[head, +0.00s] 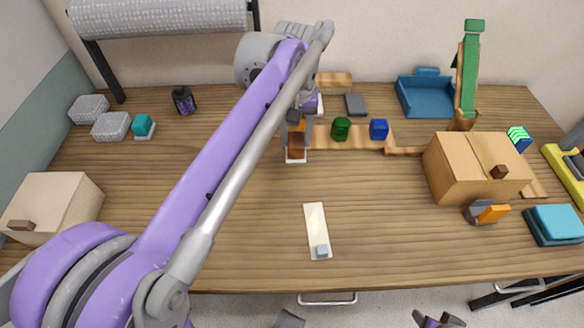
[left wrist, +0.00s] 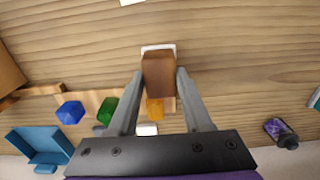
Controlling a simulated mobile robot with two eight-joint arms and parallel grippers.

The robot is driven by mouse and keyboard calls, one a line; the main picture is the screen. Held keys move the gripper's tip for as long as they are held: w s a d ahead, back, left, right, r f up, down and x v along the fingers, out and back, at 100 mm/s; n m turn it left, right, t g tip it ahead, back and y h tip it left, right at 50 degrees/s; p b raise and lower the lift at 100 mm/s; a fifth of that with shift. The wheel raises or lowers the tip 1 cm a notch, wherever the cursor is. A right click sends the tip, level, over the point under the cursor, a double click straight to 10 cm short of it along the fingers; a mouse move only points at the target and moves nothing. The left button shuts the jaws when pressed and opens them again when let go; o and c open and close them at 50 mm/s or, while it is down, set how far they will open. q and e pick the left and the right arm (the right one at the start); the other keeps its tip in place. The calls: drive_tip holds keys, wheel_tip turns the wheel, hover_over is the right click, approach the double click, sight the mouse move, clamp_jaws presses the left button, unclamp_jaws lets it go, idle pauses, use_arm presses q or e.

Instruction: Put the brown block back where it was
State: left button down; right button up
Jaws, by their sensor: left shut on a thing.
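My left gripper (head: 297,133) reaches over the middle back of the table and points down. It is shut on the brown block (left wrist: 159,75), with one finger on each side of it in the left wrist view. In the head view the brown block (head: 296,142) shows low between the fingers. A small white pad (head: 296,159) lies under it, and its edge shows past the block in the left wrist view (left wrist: 158,47). I cannot tell whether the block touches the pad.
An orange block (left wrist: 155,110) is close beside the held block. A green block (head: 341,128) and a blue block (head: 379,129) stand to the right along a wooden strip. A cardboard-coloured box (head: 455,170) stands farther right.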

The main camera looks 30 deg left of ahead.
sight(297, 139)
use_arm(q)
wheel_tip(297, 139, down, 8)
drive_tip(key=shift+f+b, duration=0.15)
drive_tip(key=shift+b, duration=0.4)
drive_tip(key=shift+f, duration=0.1)
drive_tip(key=shift+c, duration=1.7)
unclamp_jaws()
wheel_tip(297, 139, up, 12)
drive_tip(key=shift+r+p, duration=0.1)
drive_tip(key=shift+p, duration=0.8)
drive_tip(key=shift+d, duration=0.1)
